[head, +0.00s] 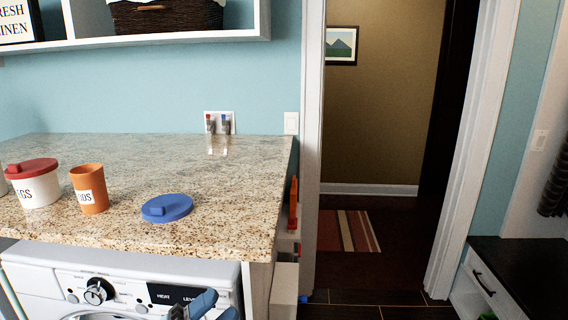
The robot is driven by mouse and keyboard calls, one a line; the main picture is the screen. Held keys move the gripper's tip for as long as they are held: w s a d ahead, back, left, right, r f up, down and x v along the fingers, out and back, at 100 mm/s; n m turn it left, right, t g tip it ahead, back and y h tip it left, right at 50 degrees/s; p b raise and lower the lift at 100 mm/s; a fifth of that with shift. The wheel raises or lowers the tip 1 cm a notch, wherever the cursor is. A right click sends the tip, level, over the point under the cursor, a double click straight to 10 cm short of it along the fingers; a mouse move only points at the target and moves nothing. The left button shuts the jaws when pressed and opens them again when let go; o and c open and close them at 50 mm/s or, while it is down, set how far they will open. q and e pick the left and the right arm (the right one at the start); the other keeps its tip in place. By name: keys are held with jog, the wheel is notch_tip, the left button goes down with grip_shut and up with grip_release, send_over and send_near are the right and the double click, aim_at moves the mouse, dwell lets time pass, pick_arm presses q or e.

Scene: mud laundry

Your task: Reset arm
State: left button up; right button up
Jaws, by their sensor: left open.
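My left gripper (213,305) shows at the bottom edge, in front of the white washing machine (60,288). Its fingers are blue-grey, apart and empty; the rest of it is cut off by the frame. It is below the front edge of the granite counter (150,232). My right gripper does not show.
On the counter are a white canister with a red lid (35,184), an orange cup (89,188) and a blue lid (167,208). A doorway (375,150) opens right of the counter. A dark-topped bench (510,270) stands at far right.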

pick_arm(q)
jog(key=a+f+n+t+y, duration=0.3)
jog(key=f+n+t+y, duration=0.2)
jog(key=f+n+y, duration=0.55)
jog(key=s+a+f+n+g+y, duration=0.2)
jog(key=s+f+n+g+y, duration=0.15)
jog(key=s+f+n, duration=0.65)
jog(key=s+a+f+n+g+y, duration=0.35)
jog(key=s+f, duration=0.25)
jog(key=f, duration=0.8)
notch_tip(320, 180, up, 13)
jog(key=m+p, duration=0.1)
jog(key=p, duration=1.3)
jog(key=shift+a+f, duration=0.15)
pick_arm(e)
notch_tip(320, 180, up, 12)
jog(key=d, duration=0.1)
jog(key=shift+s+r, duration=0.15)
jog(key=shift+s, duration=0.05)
pick_arm(q)
jog(key=shift+w, duration=0.15)
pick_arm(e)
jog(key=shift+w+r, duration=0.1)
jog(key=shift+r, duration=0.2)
pick_arm(q)
jog(key=shift+a, duration=0.1)
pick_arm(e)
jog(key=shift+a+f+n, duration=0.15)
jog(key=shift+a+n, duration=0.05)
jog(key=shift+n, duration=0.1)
